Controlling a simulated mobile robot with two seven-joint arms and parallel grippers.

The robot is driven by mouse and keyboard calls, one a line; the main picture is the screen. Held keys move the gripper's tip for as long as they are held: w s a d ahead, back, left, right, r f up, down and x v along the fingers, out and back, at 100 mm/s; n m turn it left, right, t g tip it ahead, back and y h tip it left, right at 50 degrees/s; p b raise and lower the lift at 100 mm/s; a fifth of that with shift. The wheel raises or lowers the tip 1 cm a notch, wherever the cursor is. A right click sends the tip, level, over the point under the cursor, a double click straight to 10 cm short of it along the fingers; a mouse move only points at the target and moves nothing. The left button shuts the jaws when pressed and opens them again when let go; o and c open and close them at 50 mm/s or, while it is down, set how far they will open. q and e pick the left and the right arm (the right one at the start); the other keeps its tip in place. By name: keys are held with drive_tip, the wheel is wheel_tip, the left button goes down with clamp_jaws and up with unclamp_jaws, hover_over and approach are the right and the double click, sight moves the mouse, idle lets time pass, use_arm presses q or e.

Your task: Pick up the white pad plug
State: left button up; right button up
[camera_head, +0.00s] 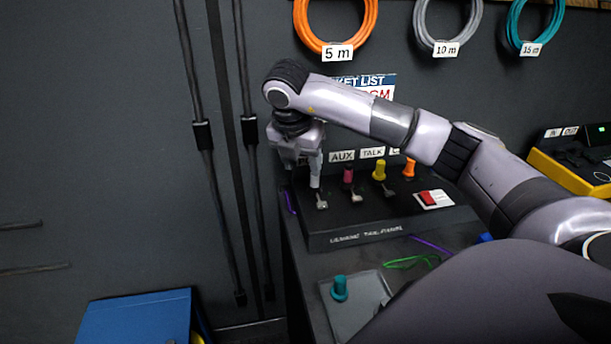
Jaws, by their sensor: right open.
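My right arm reaches in from the right over the console (380,235). My right gripper (303,163) points down at the console's left end, open. A pale upright piece, which looks like the white pad plug (315,178), stands at the left end of the plug row, by the gripper's right-hand finger. The two blend in colour, so I cannot tell whether they touch or whether the plug is between the fingers. My left gripper is out of view.
A pink plug (348,174), a yellow plug (379,171) and an orange plug (409,169) stand to the right in the row. A teal plug (340,289) stands on a grey pad in front. Cables (410,262) lie nearby.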

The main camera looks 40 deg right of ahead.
sight(315, 180)
drive_tip(key=shift+m+h, duration=0.3)
drive_tip(key=d+f, duration=0.2)
drive_tip(key=f, duration=0.1)
drive_tip(key=d+f+p, duration=0.1)
drive_tip(key=d, duration=0.1)
drive_tip(key=shift+w+f, duration=0.15)
drive_tip(key=shift+w, duration=0.15)
drive_tip(key=shift+w+d+f, duration=0.1)
drive_tip(key=shift+f, duration=0.45)
clamp_jaws()
